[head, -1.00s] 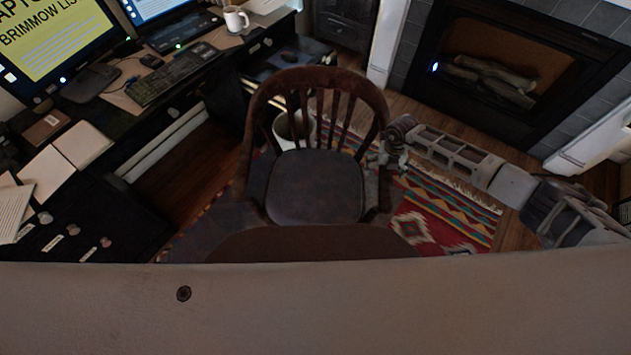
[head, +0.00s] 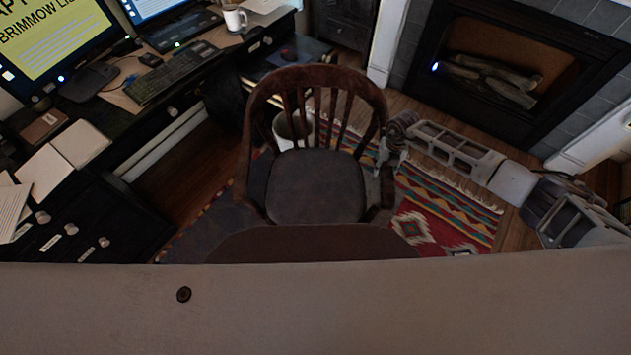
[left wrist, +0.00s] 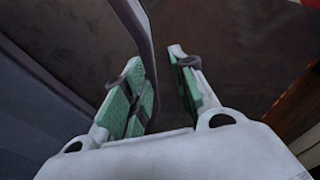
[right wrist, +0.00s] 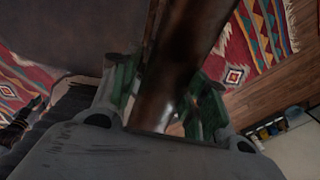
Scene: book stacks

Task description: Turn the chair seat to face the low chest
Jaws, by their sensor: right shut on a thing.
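The chair (head: 318,185) is dark wood with a curved spindle back and a dark seat. In the head view its back stands on the far side and its seat opens toward me. My right gripper (head: 390,150) is at the right side of the chair back. In the right wrist view it is shut on a dark wooden post (right wrist: 180,60) of the chair. My left gripper (left wrist: 165,85) is open, with a dark bar close to its left finger; the head view does not show it. A dark cabinet (head: 343,25) at the top may be the low chest; I cannot be sure.
A desk with monitors, keyboard (head: 168,78) and mug (head: 234,17) runs along the left, with dark drawers (head: 75,235) below it. A pale bin (head: 292,130) stands behind the chair. A fireplace (head: 510,70) is at the right. A patterned rug (head: 450,210) covers the floor.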

